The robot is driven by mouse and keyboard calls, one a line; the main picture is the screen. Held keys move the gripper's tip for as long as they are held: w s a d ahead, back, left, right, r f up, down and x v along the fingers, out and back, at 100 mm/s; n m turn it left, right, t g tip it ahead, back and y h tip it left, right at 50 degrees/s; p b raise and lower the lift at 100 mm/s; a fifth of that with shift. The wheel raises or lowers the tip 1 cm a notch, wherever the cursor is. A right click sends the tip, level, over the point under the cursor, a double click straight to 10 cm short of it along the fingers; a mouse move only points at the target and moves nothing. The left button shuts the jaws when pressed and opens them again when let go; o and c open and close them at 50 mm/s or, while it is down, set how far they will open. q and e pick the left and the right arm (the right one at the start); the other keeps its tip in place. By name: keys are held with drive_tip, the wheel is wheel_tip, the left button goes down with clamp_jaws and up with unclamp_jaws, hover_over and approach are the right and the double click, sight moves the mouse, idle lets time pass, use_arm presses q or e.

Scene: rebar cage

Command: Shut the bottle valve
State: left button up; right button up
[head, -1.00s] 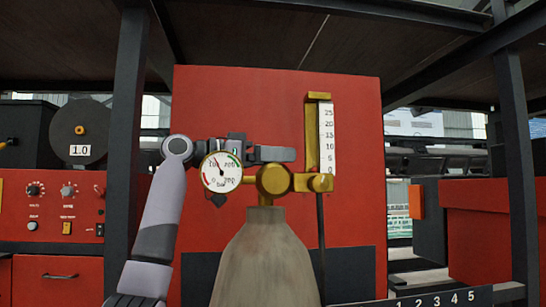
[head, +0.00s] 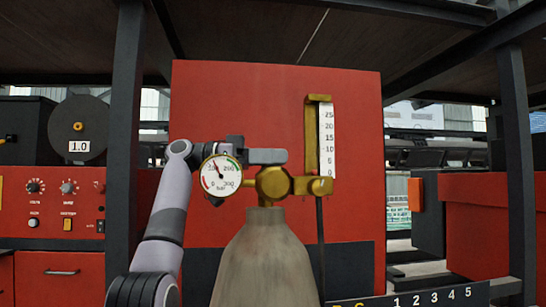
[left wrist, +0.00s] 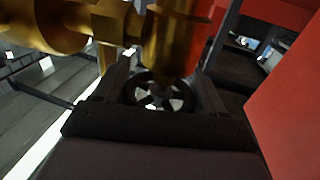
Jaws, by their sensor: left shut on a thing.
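The grey gas bottle (head: 265,262) stands upright in the middle of the head view. A brass valve body (head: 273,184) sits on its neck, with a round pressure gauge (head: 221,175) on its left. In the left wrist view, the dark spoked valve handwheel (left wrist: 160,94) sits between my jaws, just beyond the brass fitting (left wrist: 172,40). My left gripper (head: 266,156) is behind the gauge and valve in the head view, shut on the handwheel. The gauge and valve hide most of the jaws and the wheel there. My right gripper is not in view.
A brass flowmeter (head: 319,140) with a white scale rises right of the valve. A red cabinet (head: 240,105) stands close behind. Dark posts (head: 127,130) flank it. A red control panel (head: 50,205) is at left, and a numbered strip (head: 430,298) at lower right.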

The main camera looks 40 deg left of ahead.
use_arm(q)
drive_tip(key=shift+r, duration=0.1)
idle(0.3)
drive_tip(key=o, duration=1)
drive_tip(key=v, duration=0.7)
drive_tip(key=shift+a, duration=0.1)
